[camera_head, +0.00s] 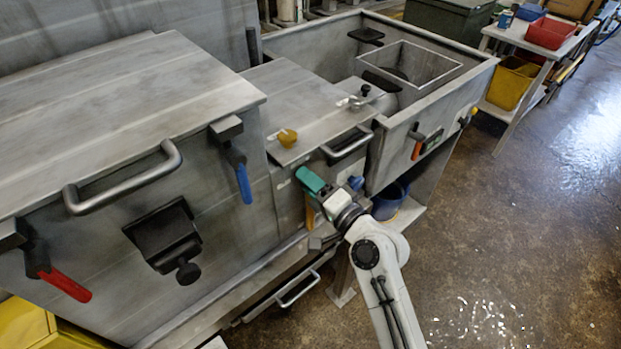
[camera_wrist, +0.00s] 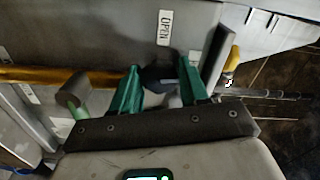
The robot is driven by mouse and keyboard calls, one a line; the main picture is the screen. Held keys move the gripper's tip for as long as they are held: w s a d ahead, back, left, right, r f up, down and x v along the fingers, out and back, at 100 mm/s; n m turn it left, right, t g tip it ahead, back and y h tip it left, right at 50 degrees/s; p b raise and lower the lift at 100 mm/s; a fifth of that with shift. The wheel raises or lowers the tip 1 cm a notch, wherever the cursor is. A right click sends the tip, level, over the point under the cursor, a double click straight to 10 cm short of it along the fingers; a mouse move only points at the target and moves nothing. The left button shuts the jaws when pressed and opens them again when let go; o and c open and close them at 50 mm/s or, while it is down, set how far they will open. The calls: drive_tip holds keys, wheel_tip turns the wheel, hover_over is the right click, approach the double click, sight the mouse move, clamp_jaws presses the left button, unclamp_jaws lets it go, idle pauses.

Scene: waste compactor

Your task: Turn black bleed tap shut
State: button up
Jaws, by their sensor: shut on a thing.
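My gripper (camera_head: 307,180), with green fingers, is at the front face of the middle grey unit, below its bar handle. In the wrist view, my gripper (camera_wrist: 159,68) has a dark piece, seemingly the black bleed tap (camera_wrist: 158,76), between its two fingers. The fingers sit on either side of it, and its full shape is hidden. A label reading OPEN (camera_wrist: 165,27) is on the grey panel just beyond it. In the head view the tap is hidden behind my gripper.
A yellow bar (camera_wrist: 40,75) runs beside the fingers. A bar handle (camera_head: 347,143) is just above my gripper. A blue lever (camera_head: 241,178), a red lever (camera_head: 66,284) and a black knob (camera_head: 188,273) stick out at the left. Open floor (camera_head: 500,230) lies right.

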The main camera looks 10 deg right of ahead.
drive_tip(key=shift+d+m+p, duration=0.1)
drive_tip(key=shift+m+p, duration=0.35)
drive_tip(key=shift+m, duration=0.55)
drive_tip(key=o, duration=1)
drive_tip(key=b+v, duration=0.2)
drive_tip(key=v, duration=0.8)
drive_tip(key=shift+s+d+b, duration=0.2)
drive_tip(key=shift+s+b, duration=0.1)
drive_tip(key=shift+b, duration=0.05)
